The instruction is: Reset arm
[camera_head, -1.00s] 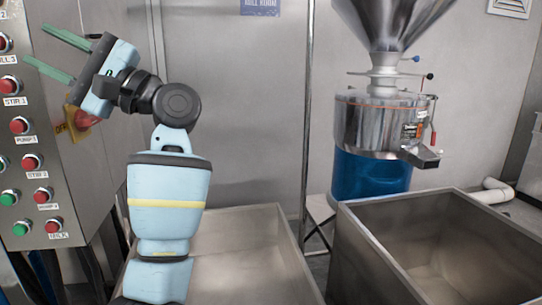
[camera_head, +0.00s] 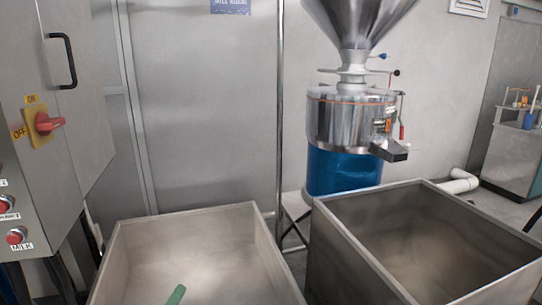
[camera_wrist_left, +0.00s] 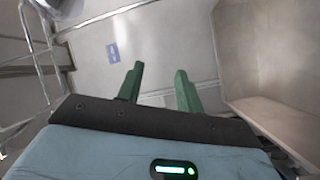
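My left gripper shows in the head view only as one green fingertip (camera_head: 176,295) at the bottom edge, in front of the left metal bin (camera_head: 255,240). In the left wrist view my left gripper (camera_wrist_left: 159,84) has its two green fingers apart with nothing between them. The rest of the left arm is out of the head view. My right gripper is not in view.
The control cabinet (camera_head: 75,195) with a red rotary switch (camera_head: 48,123) stands at the left. The grinder (camera_head: 345,120) with its steel hopper and blue base stands behind the bins. A second metal bin (camera_head: 340,255) is at the right. Both bins look empty.

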